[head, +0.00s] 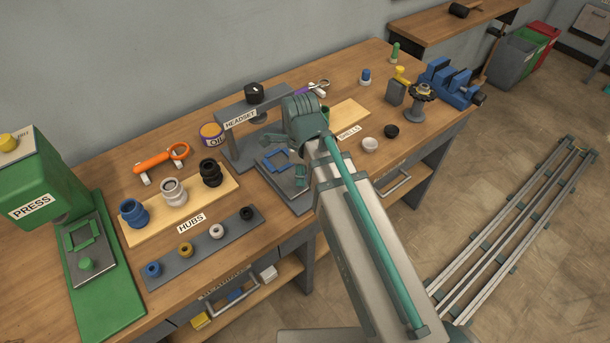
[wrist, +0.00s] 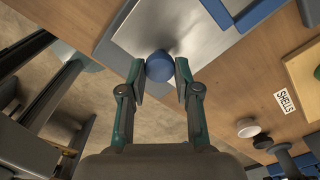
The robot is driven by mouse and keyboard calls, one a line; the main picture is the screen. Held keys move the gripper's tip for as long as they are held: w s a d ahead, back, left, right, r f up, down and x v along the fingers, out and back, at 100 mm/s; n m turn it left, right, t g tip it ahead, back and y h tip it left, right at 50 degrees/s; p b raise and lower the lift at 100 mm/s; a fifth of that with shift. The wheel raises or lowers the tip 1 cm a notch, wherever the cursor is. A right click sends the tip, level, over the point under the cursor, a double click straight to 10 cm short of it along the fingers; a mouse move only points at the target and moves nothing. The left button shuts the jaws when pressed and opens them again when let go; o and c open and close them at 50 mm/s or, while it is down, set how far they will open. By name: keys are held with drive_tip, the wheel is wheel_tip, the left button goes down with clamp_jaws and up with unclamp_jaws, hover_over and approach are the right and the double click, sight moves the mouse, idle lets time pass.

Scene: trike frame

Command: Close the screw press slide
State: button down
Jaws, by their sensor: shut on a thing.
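The grey screw press (head: 240,146), labelled HEADSET, stands near the middle of the bench with a black knob on top. Its slide is a metal plate (head: 290,200) extending out in front of the press toward the bench's front edge. A blue frame (head: 276,160) sits on the plate. In the wrist view the plate (wrist: 205,35) carries a round blue knob (wrist: 159,67). My gripper (wrist: 160,72) is shut on this knob, with one finger on each side. In the head view my arm and gripper (head: 299,177) hide the knob and part of the slide.
A green press (head: 50,180) with its own slide stands at the far left. A hubs board (head: 150,232) and a grey peg strip (head: 200,252) lie left of the screw press. Small cups (head: 370,145) and a blue vise (head: 450,82) are to the right.

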sight(288, 167)
drive_tip(key=w+a, duration=0.1)
drive_tip(key=w, duration=0.1)
drive_tip(key=w+a, duration=0.3)
drive_tip(key=shift+w, duration=0.35)
drive_tip(key=shift+s, duration=0.1)
drive_tip(key=c, duration=0.8)
unclamp_jaws()
wheel_tip(288, 167, up, 12)
drive_tip(key=shift+r, duration=0.1)
